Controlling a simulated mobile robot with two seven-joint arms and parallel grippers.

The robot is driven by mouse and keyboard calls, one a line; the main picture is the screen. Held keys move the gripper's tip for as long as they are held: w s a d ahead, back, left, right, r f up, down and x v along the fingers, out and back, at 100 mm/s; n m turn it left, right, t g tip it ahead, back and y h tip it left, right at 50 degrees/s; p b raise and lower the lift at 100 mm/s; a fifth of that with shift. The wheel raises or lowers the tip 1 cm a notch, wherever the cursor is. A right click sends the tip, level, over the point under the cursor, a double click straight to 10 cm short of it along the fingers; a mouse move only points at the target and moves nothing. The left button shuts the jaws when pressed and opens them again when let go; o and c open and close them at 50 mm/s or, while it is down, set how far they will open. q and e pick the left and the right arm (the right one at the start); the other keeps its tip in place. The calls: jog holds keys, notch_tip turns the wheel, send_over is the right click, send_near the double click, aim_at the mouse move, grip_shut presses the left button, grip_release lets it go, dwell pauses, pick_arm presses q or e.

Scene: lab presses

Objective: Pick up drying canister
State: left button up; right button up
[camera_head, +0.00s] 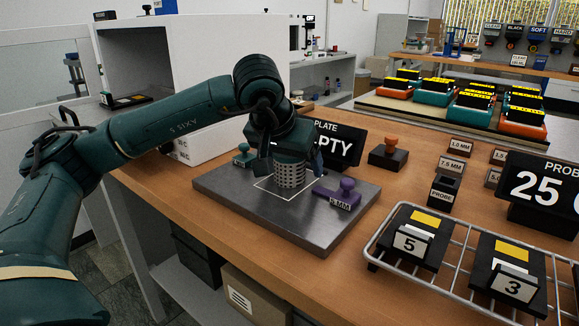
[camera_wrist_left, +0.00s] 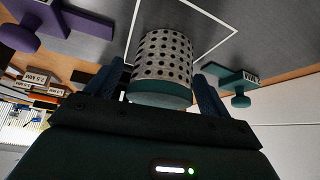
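The drying canister is a grey perforated cylinder (camera_head: 291,180) with a teal end, standing inside a white outlined square on the dark metal plate (camera_head: 235,200). My left gripper (camera_head: 288,164) is directly above it, pointing down, and hides its top. In the left wrist view the canister (camera_wrist_left: 162,62) is between the two blue fingers (camera_wrist_left: 160,90), with a narrow gap visible on each side. The left gripper is open, with no clear contact. My right gripper is in neither view.
On the plate, a purple 5 MM handled block (camera_head: 345,192) is close right of the canister and a teal one (camera_head: 243,155) is behind left. The EMPTY sign (camera_head: 338,148) stands behind. A wire rack (camera_head: 455,270) with numbered blocks is at front right.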

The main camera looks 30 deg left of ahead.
pick_arm(q)
jog(key=c, duration=1.1)
jog(key=shift+r, duration=0.1)
